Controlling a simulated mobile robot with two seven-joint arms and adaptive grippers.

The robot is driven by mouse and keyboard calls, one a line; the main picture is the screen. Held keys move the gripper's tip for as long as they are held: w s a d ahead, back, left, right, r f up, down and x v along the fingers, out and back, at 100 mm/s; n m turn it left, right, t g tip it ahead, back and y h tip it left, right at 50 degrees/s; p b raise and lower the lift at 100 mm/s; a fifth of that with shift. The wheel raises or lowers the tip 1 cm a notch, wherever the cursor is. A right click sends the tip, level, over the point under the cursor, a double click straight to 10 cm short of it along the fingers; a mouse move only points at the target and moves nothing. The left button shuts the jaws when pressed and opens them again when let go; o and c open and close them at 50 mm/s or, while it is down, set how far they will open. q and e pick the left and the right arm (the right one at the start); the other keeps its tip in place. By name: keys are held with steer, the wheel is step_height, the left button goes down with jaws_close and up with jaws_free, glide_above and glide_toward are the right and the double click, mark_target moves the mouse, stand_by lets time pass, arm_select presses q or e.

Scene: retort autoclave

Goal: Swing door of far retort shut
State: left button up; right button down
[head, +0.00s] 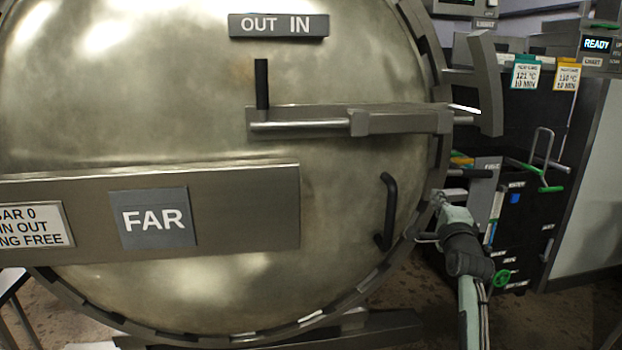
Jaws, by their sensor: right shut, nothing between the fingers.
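The large round metal door of the far retort (200,125) fills the left and middle of the head view. It carries a FAR plate (152,217) on a wide bar. A dark curved handle (388,212) stands at its lower right. A locking bar (350,121) with an upright black lever (261,84) runs across its right half. My right gripper (437,203) is at the door's right rim, to the right of the curved handle and apart from it. It is shut and holds nothing. Whether it touches the rim is unclear. My left gripper is out of view.
An OUT IN plate (279,26) is on the upper door. At the right stands a dark panel with tags, a READY display (597,44) and a green-tipped handle (543,165). A metal catch (487,84) juts out beside the rim. Brown floor shows below.

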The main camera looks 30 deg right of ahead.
steer(key=s+a+f+n+g+y, duration=0.25)
steer(key=a+f+n, duration=0.5)
steer(key=f, duration=0.45)
steer(key=s+a+f+n+g+y, duration=0.15)
steer(key=a+f+n+y, duration=0.25)
steer(key=a+f+n, duration=0.6)
steer(key=s+a+f+n+g+y, duration=0.1)
steer(key=s+a+f+n+g, duration=0.3)
steer(key=s+a+f, duration=0.3)
steer(key=s+a+f+n+g+y, duration=0.1)
steer(key=s+a+f+n+g, duration=0.3)
steer(key=s+f, duration=1.1)
steer(key=s+a+n, duration=0.1)
steer(key=a, duration=0.2)
steer(key=shift+n+g, duration=0.3)
steer(key=shift+n, duration=0.05)
